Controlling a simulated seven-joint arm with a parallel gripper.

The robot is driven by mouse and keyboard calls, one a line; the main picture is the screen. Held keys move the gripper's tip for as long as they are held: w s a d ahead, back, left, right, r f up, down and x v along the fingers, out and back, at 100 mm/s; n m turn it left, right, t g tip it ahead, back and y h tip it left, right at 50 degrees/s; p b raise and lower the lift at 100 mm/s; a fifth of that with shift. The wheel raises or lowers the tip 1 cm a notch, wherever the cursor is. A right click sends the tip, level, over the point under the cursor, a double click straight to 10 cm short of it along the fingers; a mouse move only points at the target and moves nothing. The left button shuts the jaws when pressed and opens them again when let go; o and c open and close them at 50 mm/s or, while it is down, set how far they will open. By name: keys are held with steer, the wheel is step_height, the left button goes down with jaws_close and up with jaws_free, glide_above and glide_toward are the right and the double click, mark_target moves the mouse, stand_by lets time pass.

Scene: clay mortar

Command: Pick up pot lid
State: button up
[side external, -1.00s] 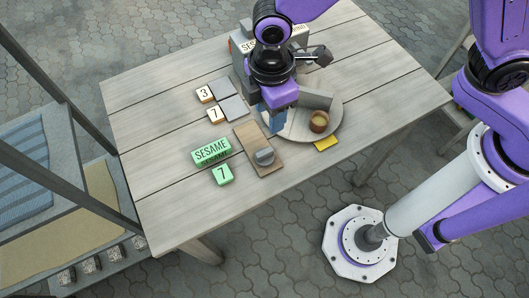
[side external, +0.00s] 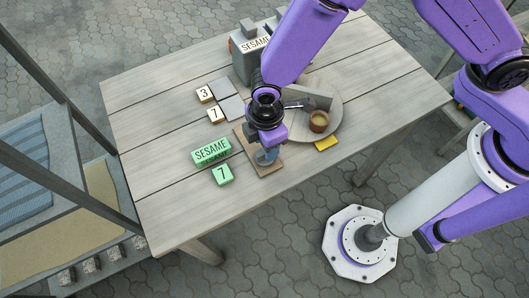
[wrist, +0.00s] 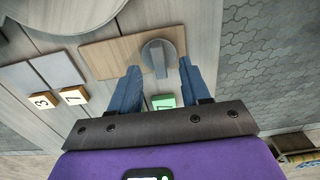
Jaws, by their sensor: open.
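The pot lid (wrist: 150,47) is a small grey disc with a raised bar handle, lying on a light wooden board (wrist: 110,57). In the side external view the board (side external: 267,170) is near the table's front, and the lid is mostly hidden by my gripper (side external: 266,158). My gripper is open above the lid. In the wrist view the blue fingertips of my gripper (wrist: 160,68) are spread to the left and right of the lid's handle, with nothing held. I cannot tell how far above the lid they are.
A grey block-like container labelled SESAME (side external: 246,68) stands at the back. A round grey tray (side external: 335,103) with a brown cup (side external: 319,121) is to the right.

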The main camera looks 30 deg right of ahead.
mark_target(260, 155)
steer(key=shift+w+a+f, duration=0.1)
steer(key=shift+f, duration=1.45)
jaws_close()
steer(key=shift+r, duration=0.1)
